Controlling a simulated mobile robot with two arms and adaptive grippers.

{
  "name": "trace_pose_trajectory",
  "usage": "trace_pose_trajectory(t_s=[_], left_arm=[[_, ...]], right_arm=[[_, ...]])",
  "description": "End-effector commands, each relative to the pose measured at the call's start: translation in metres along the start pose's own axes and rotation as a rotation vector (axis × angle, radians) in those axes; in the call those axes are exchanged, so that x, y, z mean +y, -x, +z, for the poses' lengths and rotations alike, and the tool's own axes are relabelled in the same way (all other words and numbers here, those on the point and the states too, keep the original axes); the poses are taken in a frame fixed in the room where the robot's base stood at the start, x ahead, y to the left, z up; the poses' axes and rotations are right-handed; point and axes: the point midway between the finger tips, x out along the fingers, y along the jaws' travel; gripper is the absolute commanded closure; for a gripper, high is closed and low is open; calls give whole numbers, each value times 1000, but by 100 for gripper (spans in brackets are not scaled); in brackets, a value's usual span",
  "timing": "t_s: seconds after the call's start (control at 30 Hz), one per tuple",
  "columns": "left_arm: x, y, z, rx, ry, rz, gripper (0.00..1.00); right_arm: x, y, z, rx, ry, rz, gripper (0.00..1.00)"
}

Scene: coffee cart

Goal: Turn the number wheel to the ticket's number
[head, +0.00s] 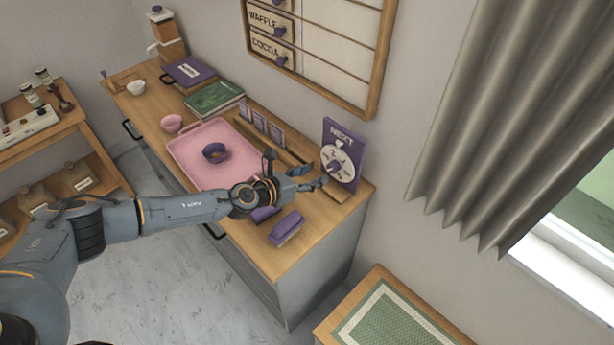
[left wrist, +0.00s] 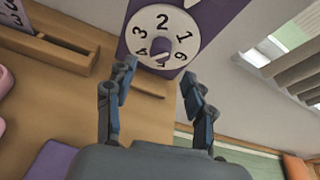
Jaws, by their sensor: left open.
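The number wheel (head: 337,165) is a white numbered disc with a dark knob on a purple board (head: 345,130) marked NEXT, at the right end of the counter. In the left wrist view the wheel (left wrist: 163,24) shows a 2 near its top, with 3 and 1 to either side; the board's top is cut off there. My left gripper (head: 298,172) is open in front of the wheel. Its fingers (left wrist: 158,72) are apart below the disc in the wrist view, with nothing seen between them. Small purple cards (head: 261,122) stand behind the tray; their numbers are unreadable. My right gripper is out of view.
A pink tray (head: 186,165) with a dark purple bowl (head: 215,152) lies left of my gripper. A purple block (head: 286,228) lies near the counter's front edge. A wooden rack (left wrist: 45,50) stands left of the board. A grey curtain (head: 500,110) hangs at right.

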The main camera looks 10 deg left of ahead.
Motion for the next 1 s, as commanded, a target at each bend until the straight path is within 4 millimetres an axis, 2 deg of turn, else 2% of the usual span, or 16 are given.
trace_pose_trajectory(t_s=[0.17, 0.47, 0.6, 0.67, 0.77, 0.83, 0.9, 1.0], left_arm=[[0, 11, 0, 0, -1, 1, 46], [0, 12, 0, 0, 0, 1, 46], [0, 7, 13, -45, 98, 22, 46], [1, 2, 29, -99, 230, 49, 46], [11, -4, 66, -227, 588, 116, 46], [23, -3, 87, -317, 909, 169, 46], [33, 0, 98, -384, 1238, 216, 46], [40, 7, 98, -429, 1698, 281, 46]], right_arm=[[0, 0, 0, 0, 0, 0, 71], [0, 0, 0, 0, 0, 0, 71], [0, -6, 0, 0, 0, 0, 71], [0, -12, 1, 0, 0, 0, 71], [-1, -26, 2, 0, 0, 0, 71], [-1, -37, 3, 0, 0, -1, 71], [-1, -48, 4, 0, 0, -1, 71], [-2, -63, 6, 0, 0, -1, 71]])
